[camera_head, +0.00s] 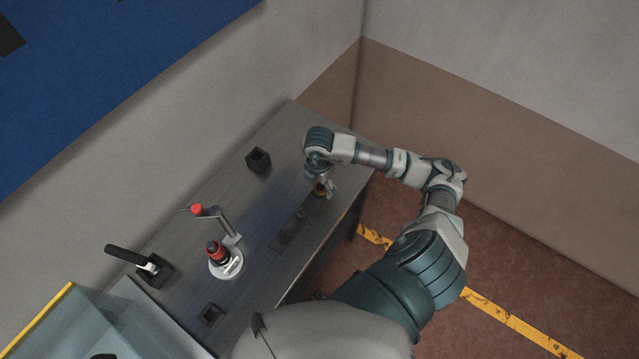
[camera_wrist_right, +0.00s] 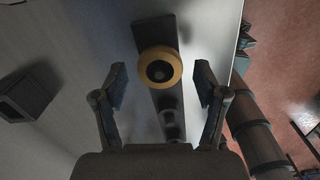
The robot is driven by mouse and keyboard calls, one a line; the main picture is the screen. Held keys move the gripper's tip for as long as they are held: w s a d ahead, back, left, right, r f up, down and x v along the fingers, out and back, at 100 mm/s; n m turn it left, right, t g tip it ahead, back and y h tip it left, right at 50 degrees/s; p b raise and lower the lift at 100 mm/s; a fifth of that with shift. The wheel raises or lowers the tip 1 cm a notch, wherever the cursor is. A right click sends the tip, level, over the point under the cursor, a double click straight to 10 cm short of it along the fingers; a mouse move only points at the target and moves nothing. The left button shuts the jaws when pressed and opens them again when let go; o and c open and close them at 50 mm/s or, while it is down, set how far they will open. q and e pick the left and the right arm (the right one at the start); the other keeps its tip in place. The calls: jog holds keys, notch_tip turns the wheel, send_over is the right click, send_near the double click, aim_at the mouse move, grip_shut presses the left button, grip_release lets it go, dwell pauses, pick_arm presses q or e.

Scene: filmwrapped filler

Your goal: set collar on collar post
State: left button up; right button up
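A gold ring with a dark centre, which looks like the collar (camera_wrist_right: 160,67), sits at the far end of a dark narrow rack (camera_wrist_right: 155,33) in the right wrist view. In the head view the collar (camera_head: 320,190) shows small at the rack's upper right end, beside my gripper. My right gripper (camera_wrist_right: 160,84) is open, with one finger to each side of the collar's line and clear gaps between. In the head view my right gripper (camera_head: 327,184) points down over the rack (camera_head: 290,234). I cannot tell which fixture is the collar post. My left gripper is out of view.
A white round base with a black and red piece (camera_head: 218,253) stands on the metal table (camera_head: 262,205), beside a red-tipped crank arm (camera_head: 197,209). A black-handled tool (camera_head: 130,257), an open black box (camera_head: 258,160) and a small black socket (camera_head: 211,315) stand nearby.

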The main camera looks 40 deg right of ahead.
aim_at(320, 188)
jog(key=shift+r, duration=0.25)
notch_tip(320, 188, up, 11)
jog(key=shift+r, duration=0.2)
jog(key=shift+s+f, duration=0.1)
dwell(0.7)
